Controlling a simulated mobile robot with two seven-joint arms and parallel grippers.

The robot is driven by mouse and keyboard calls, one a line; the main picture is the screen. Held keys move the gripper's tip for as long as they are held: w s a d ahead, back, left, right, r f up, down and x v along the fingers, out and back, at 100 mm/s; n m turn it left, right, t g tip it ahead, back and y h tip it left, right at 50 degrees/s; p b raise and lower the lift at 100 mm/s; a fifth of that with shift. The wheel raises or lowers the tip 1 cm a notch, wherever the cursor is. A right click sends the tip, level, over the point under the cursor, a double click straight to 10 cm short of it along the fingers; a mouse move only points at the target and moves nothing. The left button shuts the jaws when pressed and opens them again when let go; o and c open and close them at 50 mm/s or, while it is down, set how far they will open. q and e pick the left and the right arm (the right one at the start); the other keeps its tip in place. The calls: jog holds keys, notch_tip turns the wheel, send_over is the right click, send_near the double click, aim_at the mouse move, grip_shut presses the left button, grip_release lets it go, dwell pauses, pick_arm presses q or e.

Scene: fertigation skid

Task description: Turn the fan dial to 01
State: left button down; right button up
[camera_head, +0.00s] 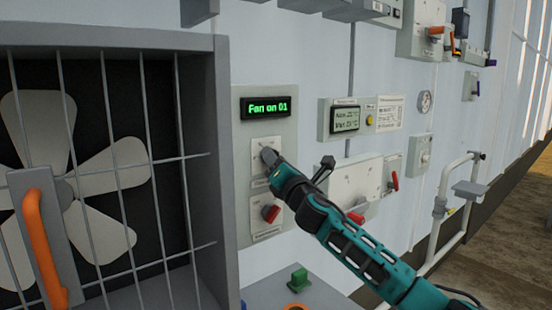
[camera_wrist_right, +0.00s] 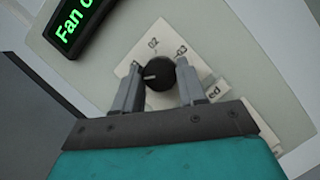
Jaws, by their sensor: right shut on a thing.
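The fan dial (camera_wrist_right: 158,73) is a round black knob on a pale label plate (camera_wrist_right: 198,68), with 02 and 03 printed above it. Its white pointer mark faces left in the wrist view. My right gripper (camera_head: 269,158) is at the plate below the display, with one finger on each side of the dial, shut on it. In the head view the gripper hides most of the dial. The green display (camera_head: 266,107) reads "Fan on 01". My left gripper is not in view.
A red rotary switch (camera_head: 271,213) sits just below the dial. A caged fan (camera_head: 70,195) with an orange handle (camera_head: 44,240) stands to the left. A grey display box (camera_head: 345,118) and a red-handled switch (camera_head: 392,180) are on the wall to the right.

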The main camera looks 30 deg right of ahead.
jog(key=shift+m+g+h, duration=0.45)
jog(key=shift+m, duration=0.95)
jog(key=shift+m+g+h, duration=0.45)
jog(key=shift+m, duration=0.95)
jog(key=o, duration=1.1)
jog(key=shift+c, duration=0.2)
jog(key=b+v, duration=0.2)
jog(key=v, duration=1.1)
jog(key=shift+a, duration=0.1)
